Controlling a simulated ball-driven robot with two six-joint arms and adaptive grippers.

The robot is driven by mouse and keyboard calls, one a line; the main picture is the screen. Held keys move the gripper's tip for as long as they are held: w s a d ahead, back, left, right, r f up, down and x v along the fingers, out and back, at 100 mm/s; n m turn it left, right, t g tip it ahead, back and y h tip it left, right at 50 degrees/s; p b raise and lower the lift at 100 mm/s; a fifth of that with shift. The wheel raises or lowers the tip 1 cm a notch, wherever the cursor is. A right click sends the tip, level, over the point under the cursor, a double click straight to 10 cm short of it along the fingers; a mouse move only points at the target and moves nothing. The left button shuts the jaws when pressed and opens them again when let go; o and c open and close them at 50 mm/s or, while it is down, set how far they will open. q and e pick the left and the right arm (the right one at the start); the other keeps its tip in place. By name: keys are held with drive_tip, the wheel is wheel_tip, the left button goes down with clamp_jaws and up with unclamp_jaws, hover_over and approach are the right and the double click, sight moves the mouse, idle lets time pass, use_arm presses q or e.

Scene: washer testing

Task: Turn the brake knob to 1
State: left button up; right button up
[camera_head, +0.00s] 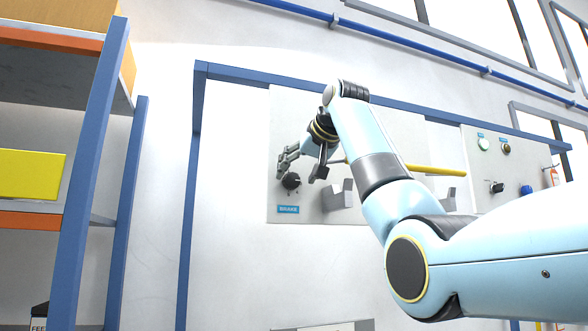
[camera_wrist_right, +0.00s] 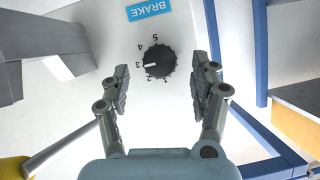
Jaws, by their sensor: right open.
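The black round brake knob (camera_head: 291,181) is on a pale wall panel (camera_head: 285,120), above the blue BRAKE label (camera_head: 288,209). In the right wrist view, the knob (camera_wrist_right: 160,60) has a printed number scale around it. Its white mark points left in the picture, close to the 3. My right gripper (camera_head: 302,168) is open and empty in front of the panel by the knob. In the right wrist view, the open fingers (camera_wrist_right: 159,84) stand to either side of the knob, with gaps between. My left gripper is out of view.
A grey bracket (camera_head: 341,197) juts from the panel right of the knob. A yellow bar (camera_head: 435,170) shows behind my right arm. Another panel at right carries a black knob (camera_head: 496,187) and a blue knob (camera_head: 526,190). A blue-framed shelf (camera_head: 95,130) stands at left.

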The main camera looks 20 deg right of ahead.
sight(291, 181)
drive_tip(key=shift+p+x, duration=0.35)
drive_tip(key=shift+x, duration=0.7)
drive_tip(key=shift+w+a+f, duration=0.1)
drive_tip(key=shift+w+f, duration=0.05)
drive_tip(key=shift+w, duration=0.25)
drive_tip(key=shift+s, duration=0.1)
drive_tip(key=c, duration=1.2)
